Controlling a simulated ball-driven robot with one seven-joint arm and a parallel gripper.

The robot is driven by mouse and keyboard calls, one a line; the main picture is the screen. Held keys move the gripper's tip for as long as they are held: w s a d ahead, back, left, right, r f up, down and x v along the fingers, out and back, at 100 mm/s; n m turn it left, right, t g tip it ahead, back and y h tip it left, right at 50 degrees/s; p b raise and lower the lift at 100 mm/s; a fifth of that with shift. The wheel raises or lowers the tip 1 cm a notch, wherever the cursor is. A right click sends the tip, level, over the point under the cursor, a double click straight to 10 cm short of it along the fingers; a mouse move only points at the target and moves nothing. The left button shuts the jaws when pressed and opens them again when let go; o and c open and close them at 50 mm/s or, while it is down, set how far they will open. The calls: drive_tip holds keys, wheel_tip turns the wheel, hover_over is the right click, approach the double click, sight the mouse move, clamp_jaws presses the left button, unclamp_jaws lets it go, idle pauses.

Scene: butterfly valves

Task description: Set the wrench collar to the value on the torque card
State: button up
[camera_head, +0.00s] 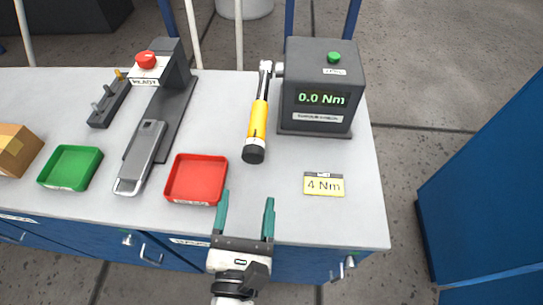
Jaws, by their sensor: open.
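A torque wrench (258,116) with a yellow body and dark collar end (254,151) lies on the bench, its head against the left side of a dark tester box (316,84). The tester's green display (320,99) reads 0.0 Nm. A yellow and white torque card (324,184) reads 4 Nm and lies in front of the tester. The collar's setting is too small to read. My gripper (246,200) is open and empty at the bench's front edge, below the wrench in the picture and apart from it.
A red tray (197,179) and a green tray (70,167) sit left of the wrench. A grey stand with a red button (146,60) and a cardboard box (16,148) are farther left. A blue cabinet (490,200) stands right. The bench between wrench and card is clear.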

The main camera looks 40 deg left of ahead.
sight(252, 160)
drive_tip(key=p+x, duration=0.1)
drive_tip(key=x, duration=0.9)
drive_tip(key=shift+w+a, duration=0.25)
drive_tip(key=shift+w, duration=0.05)
drive_tip(key=shift+c, duration=0.4)
drive_tip(key=c, duration=1)
